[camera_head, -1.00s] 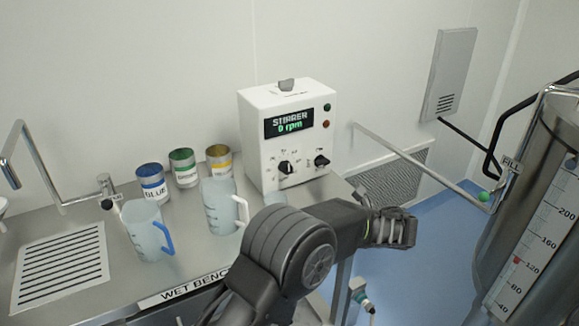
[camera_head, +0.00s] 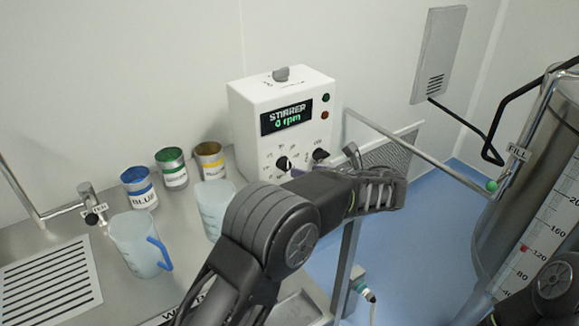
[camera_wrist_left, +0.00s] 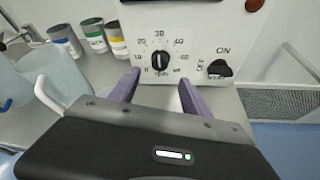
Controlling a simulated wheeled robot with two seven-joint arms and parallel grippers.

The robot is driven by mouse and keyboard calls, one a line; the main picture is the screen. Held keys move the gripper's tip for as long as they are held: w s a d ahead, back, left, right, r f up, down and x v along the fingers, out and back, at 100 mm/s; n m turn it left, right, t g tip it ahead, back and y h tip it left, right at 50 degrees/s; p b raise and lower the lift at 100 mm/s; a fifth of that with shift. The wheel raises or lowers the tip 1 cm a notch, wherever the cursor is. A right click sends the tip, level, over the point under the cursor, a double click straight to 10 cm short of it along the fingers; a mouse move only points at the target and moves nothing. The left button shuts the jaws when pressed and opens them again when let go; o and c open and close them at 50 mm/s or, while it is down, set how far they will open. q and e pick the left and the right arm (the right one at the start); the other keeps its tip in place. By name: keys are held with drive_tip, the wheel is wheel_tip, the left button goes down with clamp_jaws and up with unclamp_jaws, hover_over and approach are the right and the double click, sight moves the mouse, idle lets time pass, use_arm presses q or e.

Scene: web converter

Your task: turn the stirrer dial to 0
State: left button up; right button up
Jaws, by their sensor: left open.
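The white stirrer box (camera_head: 243,115) stands on the bench, and its green display reads 0 rpm. Its black stirrer dial (camera_head: 284,163) is on the front, low down. In the left wrist view the dial (camera_wrist_left: 160,61) has a light pointer line standing about upright, toward the 30 mark. My left gripper (camera_head: 325,166) is open in front of the box. In the wrist view its two purple fingers (camera_wrist_left: 160,78) reach toward the dial, one to each side and below it; I cannot tell whether they touch it. My right gripper is not in view.
A black ON/OFF knob (camera_wrist_left: 220,68) sits right of the dial. A jug with a blue handle (camera_head: 138,245), another jug (camera_head: 212,205) and blue, green and yellow cans (camera_head: 172,167) stand left of the box. A metal rail (camera_head: 410,150) runs right toward the tank (camera_head: 525,220).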

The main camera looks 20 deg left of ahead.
sight(288, 167)
use_arm(q)
drive_tip(key=p+x, duration=0.1)
drive_tip(key=x, duration=0.6)
drive_tip(key=shift+r+p, duration=0.15)
drive_tip(key=shift+p, duration=0.25)
drive_tip(key=shift+w+a+f, duration=0.25)
drive_tip(key=shift+a+f, duration=0.05)
drive_tip(key=shift+a, duration=0.1)
clamp_jaws()
